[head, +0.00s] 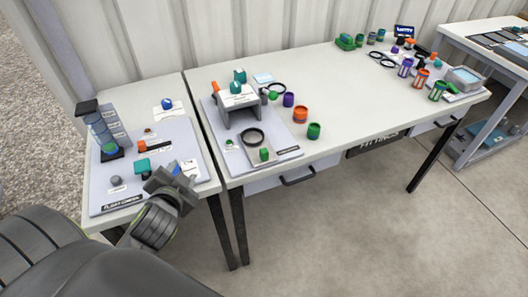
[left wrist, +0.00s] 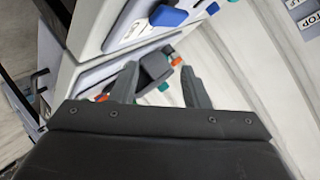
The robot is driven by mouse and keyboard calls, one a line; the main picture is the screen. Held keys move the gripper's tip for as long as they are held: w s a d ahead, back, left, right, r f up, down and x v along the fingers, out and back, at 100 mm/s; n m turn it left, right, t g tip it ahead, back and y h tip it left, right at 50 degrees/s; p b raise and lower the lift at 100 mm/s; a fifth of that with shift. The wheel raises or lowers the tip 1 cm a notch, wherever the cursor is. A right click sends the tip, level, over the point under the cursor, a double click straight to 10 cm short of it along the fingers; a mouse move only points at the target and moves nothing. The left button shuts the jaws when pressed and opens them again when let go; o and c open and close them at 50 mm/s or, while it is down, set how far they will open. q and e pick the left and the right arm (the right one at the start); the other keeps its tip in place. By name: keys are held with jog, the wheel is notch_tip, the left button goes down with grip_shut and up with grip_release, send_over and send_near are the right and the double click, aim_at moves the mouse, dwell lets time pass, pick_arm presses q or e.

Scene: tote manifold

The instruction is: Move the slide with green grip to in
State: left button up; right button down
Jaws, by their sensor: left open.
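The slide with a green grip (head: 264,154) appears to be the flat plate with a black ring (head: 253,137), lying in front of a grey arched housing (head: 240,112) on the middle board. The plate sticks out toward the front edge. My left gripper (head: 178,178) is over the front right of the left board, well to the left of the green grip and apart from it. In the left wrist view its two fingers (left wrist: 158,85) are spread with nothing held between them. My right gripper is in neither view.
The left board (head: 104,197) carries a clear column with a blue-green fill (head: 104,132), a teal block (head: 142,166) and an orange-ended dark part (head: 126,146). A blue grip (left wrist: 168,16) shows near my fingers. Mid-table is clear.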

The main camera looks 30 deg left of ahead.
pick_arm(q)
jog(key=w+d+r+m+t+h, duration=0.2)
jog(key=w+r+m+t, duration=0.55)
jog(key=r, duration=0.45)
jog(key=w+d+r+m+h, duration=0.1)
jog(key=d+r+m+h, duration=0.6)
jog(key=m+h, duration=0.95)
jog(key=m+g+y, duration=0.6)
jog(key=m+g, duration=0.7)
jog(key=m, duration=0.4)
send_near(263, 150)
jog(key=shift+t, duration=0.25)
jog(key=shift+s+p+x, duration=0.1)
jog(key=shift+p+x, duration=0.05)
jog(key=shift+x, duration=2.45)
jog(key=shift+s+p+x, duration=0.15)
jog(key=shift+x, duration=2.45)
jog(key=shift+d+f, duration=0.1)
grip_shut()
